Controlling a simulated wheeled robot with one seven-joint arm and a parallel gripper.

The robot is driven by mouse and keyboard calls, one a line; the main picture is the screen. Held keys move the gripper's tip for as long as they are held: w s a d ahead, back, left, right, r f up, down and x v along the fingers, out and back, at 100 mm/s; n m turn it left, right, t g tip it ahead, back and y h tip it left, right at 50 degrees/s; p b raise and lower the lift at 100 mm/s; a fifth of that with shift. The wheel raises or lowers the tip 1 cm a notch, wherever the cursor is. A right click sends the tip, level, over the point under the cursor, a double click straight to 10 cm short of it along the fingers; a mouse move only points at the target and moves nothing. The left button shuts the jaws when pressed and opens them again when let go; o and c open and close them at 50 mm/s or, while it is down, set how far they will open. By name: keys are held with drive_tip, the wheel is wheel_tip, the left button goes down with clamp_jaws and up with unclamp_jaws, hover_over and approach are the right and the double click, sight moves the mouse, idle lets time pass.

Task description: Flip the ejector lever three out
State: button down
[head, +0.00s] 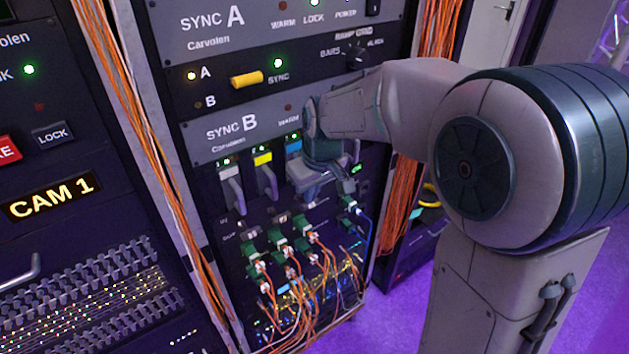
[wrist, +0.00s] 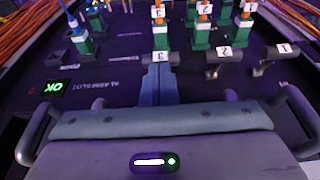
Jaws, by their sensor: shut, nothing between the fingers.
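My gripper (wrist: 159,66) is shut and empty in the wrist view. Its fingertips are at the dark hub of ejector lever three (wrist: 174,60), the one labelled 3. The fingers cover most of that lever, so I cannot tell how it is tilted or whether they touch it. Lever two (wrist: 214,69) and lever one (wrist: 266,66) stand to its right, each a grey lever below its number label. In the head view my gripper (head: 318,196) is low against the rack panel and lever three is hidden or too small to make out.
Green connectors (wrist: 202,36) with orange cables stand just beyond the levers. A connector with a blue cable (head: 361,216) is on the right in the head view. A lit green OK sign (wrist: 52,88) is left of the fingers. Grey handles (head: 267,180) rise above the levers.

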drive_tip(key=shift+s+d+f+t+y+b, duration=0.25)
drive_tip(key=shift+f+t+b, duration=0.3)
drive_tip(key=shift+b, duration=1.3)
drive_tip(key=b, duration=0.2)
drive_tip(key=f+t+y+b, duration=0.1)
drive_tip(key=b, duration=0.1)
drive_tip(key=shift+s+d+f, duration=0.1)
drive_tip(key=shift+s, duration=0.15)
drive_tip(key=t+b, duration=0.1)
drive_tip(key=b, duration=0.3)
drive_tip(key=t+y+b, duration=0.1)
drive_tip(key=b, duration=0.3)
drive_tip(key=shift+s+d+f, duration=0.25)
drive_tip(key=shift+s+f, duration=0.05)
drive_tip(key=shift+f, duration=0.05)
drive_tip(key=shift+r, duration=0.1)
drive_tip(key=shift+r+p, duration=0.5)
drive_tip(key=shift+r, duration=0.2)
